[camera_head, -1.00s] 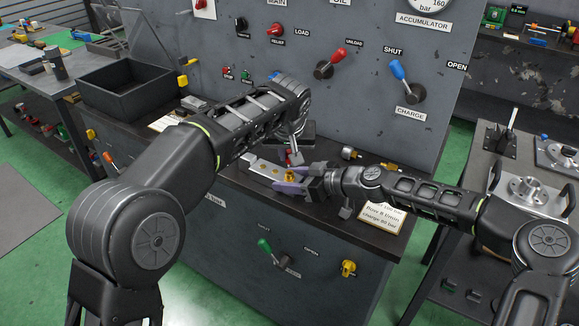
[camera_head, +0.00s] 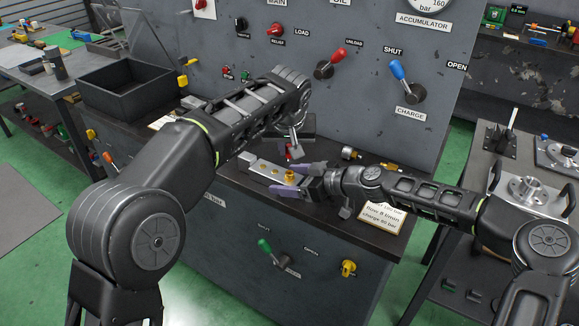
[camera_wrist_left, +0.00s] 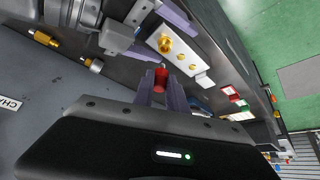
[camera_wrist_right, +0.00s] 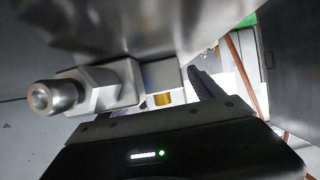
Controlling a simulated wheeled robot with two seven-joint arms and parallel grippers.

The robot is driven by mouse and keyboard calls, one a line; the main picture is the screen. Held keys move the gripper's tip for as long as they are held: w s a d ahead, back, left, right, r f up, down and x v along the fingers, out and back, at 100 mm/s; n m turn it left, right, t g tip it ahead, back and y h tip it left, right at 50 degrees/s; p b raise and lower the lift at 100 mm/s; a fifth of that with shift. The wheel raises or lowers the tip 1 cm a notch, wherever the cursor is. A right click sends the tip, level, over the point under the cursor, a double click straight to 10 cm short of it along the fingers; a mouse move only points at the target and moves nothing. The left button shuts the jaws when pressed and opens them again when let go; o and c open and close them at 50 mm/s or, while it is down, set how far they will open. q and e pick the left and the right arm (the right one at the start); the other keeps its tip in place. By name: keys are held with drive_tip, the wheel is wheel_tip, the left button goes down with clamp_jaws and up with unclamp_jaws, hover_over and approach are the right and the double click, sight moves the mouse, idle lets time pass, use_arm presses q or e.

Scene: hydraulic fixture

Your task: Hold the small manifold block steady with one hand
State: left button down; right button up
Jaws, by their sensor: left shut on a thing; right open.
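The small manifold block (camera_head: 262,169) is a pale metal bar with brass fittings, lying on the dark bench top. It also shows in the left wrist view (camera_wrist_left: 201,68). My right gripper (camera_head: 286,179) is open at its right end, purple fingers apart, with a brass fitting (camera_head: 290,175) between them. The fingers do not look closed on the block. My left gripper (camera_wrist_left: 160,82) is shut on a small red part (camera_wrist_left: 160,77), just behind the block. In the head view my left wrist partly hides that part. The right wrist view shows a brass piece (camera_wrist_right: 162,99) near one finger.
A grey panel with a red lever (camera_head: 339,55) and a blue lever (camera_head: 397,69) rises behind the bench. Brass fittings (camera_head: 350,153) lie right of the block. A paper note (camera_head: 382,217) is at the front right edge. A black bin (camera_head: 125,92) stands left.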

drive_tip(key=shift+d, duration=0.1)
drive_tip(key=v, duration=1.1)
drive_tip(key=shift+s+d+r, duration=0.25)
drive_tip(key=shift+s, duration=0.05)
